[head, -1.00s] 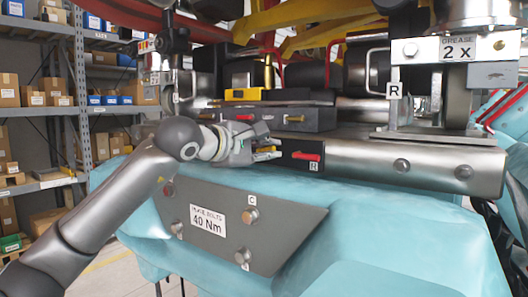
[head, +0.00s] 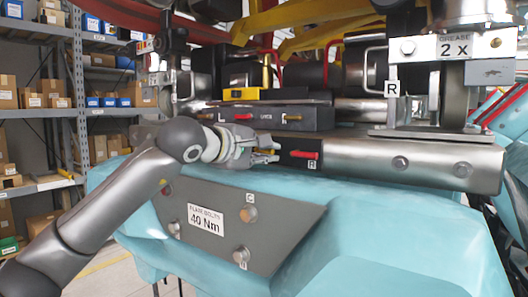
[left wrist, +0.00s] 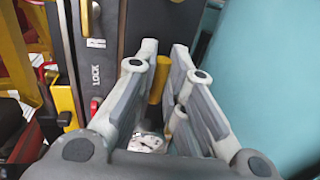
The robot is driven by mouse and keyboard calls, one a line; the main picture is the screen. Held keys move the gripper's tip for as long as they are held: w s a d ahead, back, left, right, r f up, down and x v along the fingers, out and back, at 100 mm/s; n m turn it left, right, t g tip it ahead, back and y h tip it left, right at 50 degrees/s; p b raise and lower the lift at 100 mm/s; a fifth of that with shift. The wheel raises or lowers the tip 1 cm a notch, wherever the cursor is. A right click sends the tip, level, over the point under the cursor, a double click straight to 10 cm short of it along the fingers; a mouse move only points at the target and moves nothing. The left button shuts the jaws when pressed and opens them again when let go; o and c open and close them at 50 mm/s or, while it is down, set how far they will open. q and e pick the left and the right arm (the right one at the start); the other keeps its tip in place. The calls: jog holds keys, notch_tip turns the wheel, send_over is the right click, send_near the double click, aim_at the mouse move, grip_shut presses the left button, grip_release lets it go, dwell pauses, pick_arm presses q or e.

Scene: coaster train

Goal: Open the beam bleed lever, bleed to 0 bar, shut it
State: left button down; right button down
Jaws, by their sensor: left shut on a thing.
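My left gripper (head: 268,157) is at the left end of the steel beam, beside the dark panel with a red lever (head: 303,155). In the left wrist view its fingers (left wrist: 160,75) are shut around a yellow lever (left wrist: 157,80), which stands between them. In the head view the fingers hide most of that lever. A pale dial gauge (left wrist: 150,142) shows below the fingers in the left wrist view, partly covered by the gripper; its reading is too small to tell. My right gripper is not in view.
A grey bolt plate (head: 235,222) lies below on teal cladding (head: 380,240). Shelves stand at left.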

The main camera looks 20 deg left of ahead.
pick_arm(q)
jog(key=c, duration=1.5)
grip_release()
jog(key=v, duration=1.2)
jog(key=shift+f, duration=0.1)
